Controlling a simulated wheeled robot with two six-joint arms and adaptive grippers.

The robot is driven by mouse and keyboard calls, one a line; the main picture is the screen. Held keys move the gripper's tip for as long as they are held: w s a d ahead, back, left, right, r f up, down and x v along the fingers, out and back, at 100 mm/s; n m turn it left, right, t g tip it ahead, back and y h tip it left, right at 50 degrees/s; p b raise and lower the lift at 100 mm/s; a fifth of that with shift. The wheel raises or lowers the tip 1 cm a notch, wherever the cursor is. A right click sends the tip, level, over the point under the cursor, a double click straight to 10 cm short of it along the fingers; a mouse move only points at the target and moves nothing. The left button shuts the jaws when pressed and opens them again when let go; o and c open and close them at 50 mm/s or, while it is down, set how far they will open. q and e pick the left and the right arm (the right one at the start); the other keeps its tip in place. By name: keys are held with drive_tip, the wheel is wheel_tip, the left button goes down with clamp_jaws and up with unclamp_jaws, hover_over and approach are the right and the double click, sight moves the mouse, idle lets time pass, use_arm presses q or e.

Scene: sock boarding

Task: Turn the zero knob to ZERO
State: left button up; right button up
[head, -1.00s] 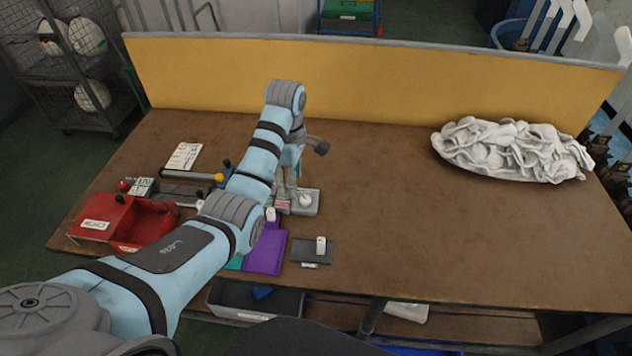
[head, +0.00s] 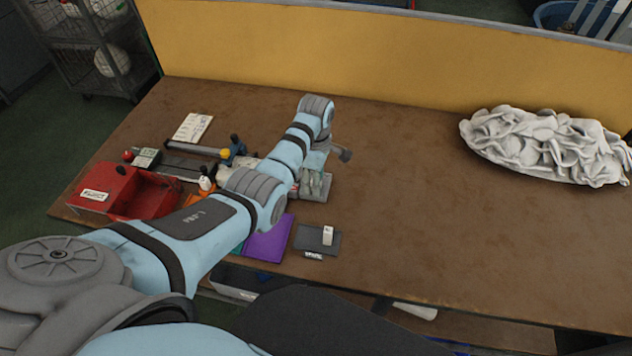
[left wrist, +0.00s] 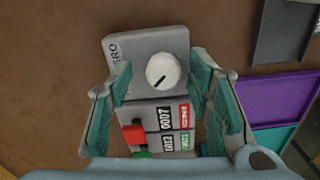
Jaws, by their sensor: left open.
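The zero knob (left wrist: 162,71) is a round white dial with a dark pointer line aimed to the lower left in the left wrist view. It sits on a grey box (left wrist: 140,45) with a partly covered label ending "ERO" along its left side. My left gripper (left wrist: 161,78) is open, with its greenish fingers on either side of the box and the knob between them, apart from both fingers. In the head view the left gripper (head: 314,182) is over the grey box (head: 320,195) and hides the knob. My right gripper is not in view.
Below the knob, a counter panel (left wrist: 172,118) has red and green buttons. A purple sheet (head: 268,240) and a dark pad (head: 317,239) lie in front. A red bin (head: 128,195) is at left, a heap of white socks (head: 545,146) at right. The table's middle is clear.

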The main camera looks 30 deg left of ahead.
use_arm(q)
drive_tip(key=shift+s, duration=0.25)
clamp_jaws()
